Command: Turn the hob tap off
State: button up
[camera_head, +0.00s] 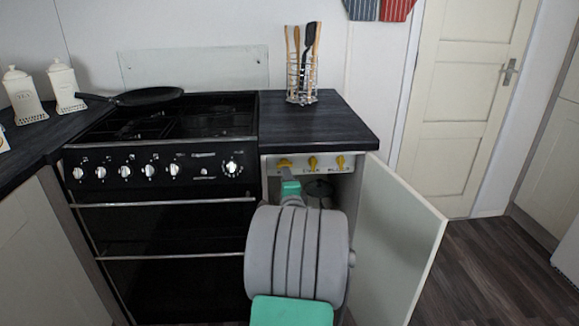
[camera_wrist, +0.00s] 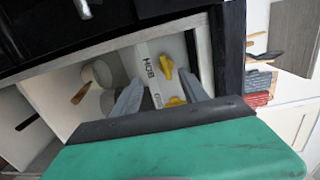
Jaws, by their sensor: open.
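The hob tap (camera_wrist: 166,66) is a yellow handle beside the printed word HOB on a white panel in the wrist view. In the head view it is the leftmost yellow tap (camera_head: 284,162) in the cupboard beside the cooker. In the wrist view its handle lies roughly along the panel's length. My gripper (camera_wrist: 160,80) is open, its two grey fingers pointing at the panel on either side of the tap. It also shows in the head view (camera_head: 290,176), just below and in front of the tap. I cannot tell whether either finger touches the handle.
A second yellow tap (camera_head: 312,162) and a third (camera_head: 340,161) sit to the right on the same panel. The cupboard door (camera_head: 395,240) stands open on the right. The black cooker (camera_head: 165,200) is close on the left. The dark worktop (camera_head: 320,125) overhangs the panel.

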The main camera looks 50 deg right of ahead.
aim_at(284, 164)
jog(key=shift+o, duration=0.7)
jog(key=shift+w+a+f+n+y+p, duration=0.15)
jog(key=shift+w+a+n+y+p, duration=0.25)
jog(key=shift+w+n+p, duration=0.25)
jog(key=shift+o, duration=0.8)
jog(key=n, duration=0.1)
jog(key=n+b, duration=0.1)
jog(key=shift+s+d+f+n, duration=0.1)
jog(key=shift+d+f+n, duration=0.05)
jog(key=shift+f+n, duration=0.2)
jog(key=shift+o, duration=0.4)
jog(key=n, duration=0.2)
jog(key=shift+s+r+n+h, duration=0.25)
jog(key=shift+n+h, duration=0.15)
jog(key=w+d+r+n+h, duration=0.1)
jog(key=w+d+n, duration=0.3)
jog(key=n, duration=0.8)
jog(key=shift+w+d+r+b, duration=0.15)
jog(key=shift+d+r+b, duration=0.2)
jog(key=shift+d, duration=0.85)
jog(key=shift+f, duration=0.1)
